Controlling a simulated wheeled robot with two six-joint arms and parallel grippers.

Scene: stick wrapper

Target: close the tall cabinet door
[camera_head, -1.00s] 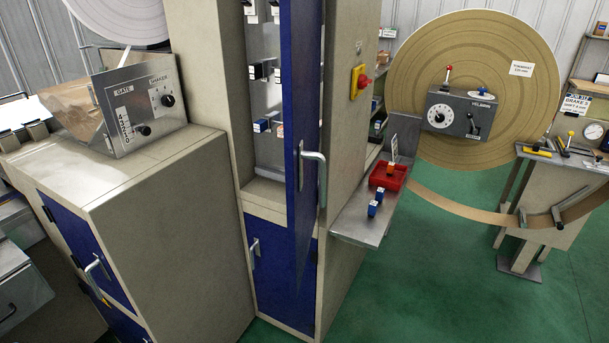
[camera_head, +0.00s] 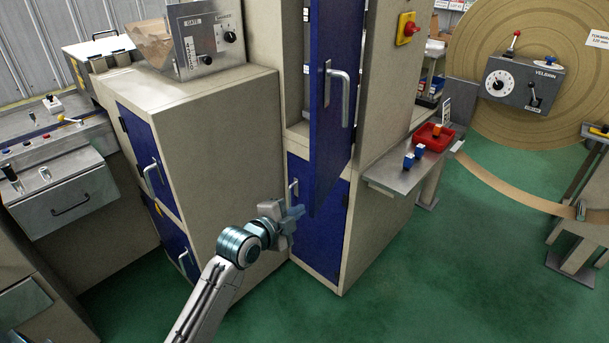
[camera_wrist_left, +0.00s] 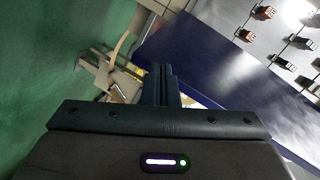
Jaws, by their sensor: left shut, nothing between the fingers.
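The tall cabinet door (camera_head: 328,150) is blue with a silver handle (camera_head: 338,97). It stands open, swung out from the tall cabinet, and shows steeply from the side. In the left wrist view the blue door (camera_wrist_left: 215,50) runs diagonally past the fingers. My left gripper (camera_head: 297,212) is shut and empty, at the lower left corner of the door, on the side facing the cabinet's shelves. I cannot tell whether the fingertips touch the door. The shut fingers also show in the left wrist view (camera_wrist_left: 160,84). My right gripper is not in view.
A lower blue cabinet door (camera_head: 318,240) sits beneath the opening. A beige cabinet (camera_head: 225,120) stands to the left, close to my arm. A metal shelf with a red tray (camera_head: 434,137) juts out on the right. The green floor in front is clear.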

